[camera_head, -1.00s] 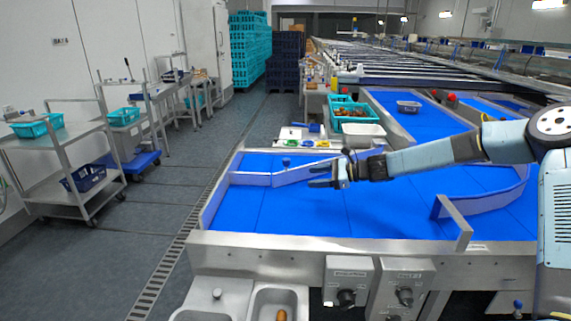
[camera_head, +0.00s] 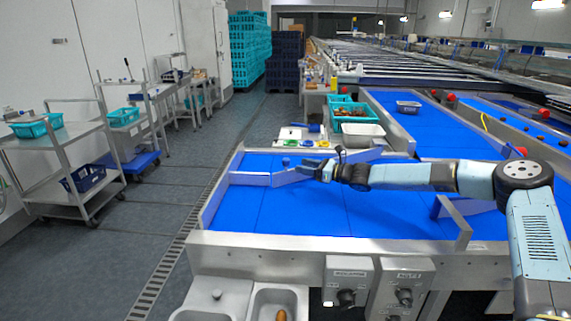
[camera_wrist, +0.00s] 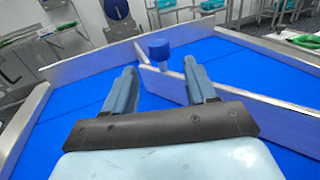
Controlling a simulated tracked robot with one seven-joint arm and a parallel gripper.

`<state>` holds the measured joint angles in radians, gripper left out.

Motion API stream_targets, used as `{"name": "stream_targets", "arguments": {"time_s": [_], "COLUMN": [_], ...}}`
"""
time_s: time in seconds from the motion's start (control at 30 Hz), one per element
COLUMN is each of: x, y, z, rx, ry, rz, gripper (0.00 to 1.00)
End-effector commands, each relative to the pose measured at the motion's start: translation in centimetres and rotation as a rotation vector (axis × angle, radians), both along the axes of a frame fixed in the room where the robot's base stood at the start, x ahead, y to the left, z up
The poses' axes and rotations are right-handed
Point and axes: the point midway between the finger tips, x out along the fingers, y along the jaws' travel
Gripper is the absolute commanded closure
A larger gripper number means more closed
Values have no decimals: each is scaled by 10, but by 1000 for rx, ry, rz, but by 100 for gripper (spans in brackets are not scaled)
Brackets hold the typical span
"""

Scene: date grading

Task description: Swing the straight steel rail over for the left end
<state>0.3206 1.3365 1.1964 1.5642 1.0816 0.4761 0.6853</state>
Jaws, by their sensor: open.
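The straight steel rail (camera_head: 287,178) stands on edge on the blue surface (camera_head: 300,212), slanting from near the left end back to the right. Part of it is hidden behind my gripper in the head view. It also shows in the wrist view (camera_wrist: 262,107), running to the right edge. A blue knob (camera_head: 286,161) stands up near the rail's left end and shows in the wrist view (camera_wrist: 158,50). My gripper (camera_head: 306,166) is open and empty, just right of the knob. In the wrist view, the knob lies beyond and between my fingertips (camera_wrist: 160,76), apart from them.
A teal crate (camera_head: 350,127) and a grey tray (camera_head: 363,133) sit behind. The front middle of the blue surface is clear.

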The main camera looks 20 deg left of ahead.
Motion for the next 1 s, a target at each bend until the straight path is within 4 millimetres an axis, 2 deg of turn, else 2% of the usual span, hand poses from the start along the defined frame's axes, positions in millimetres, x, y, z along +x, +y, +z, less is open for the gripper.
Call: {"name": "stream_targets", "arguments": {"time_s": [0.2,0.4,0.6,0.9,1.0], "x": [4,6,8,8,8], "y": [39,66,78,79,79], "z": [-1,0,0,0,0], "rx": [0,-1,-1,-1,-1], "ry": [0,-1,-1,-1,-1], "rz": [1,1,1,0,0], "gripper": [43,43,43,43,52]}}
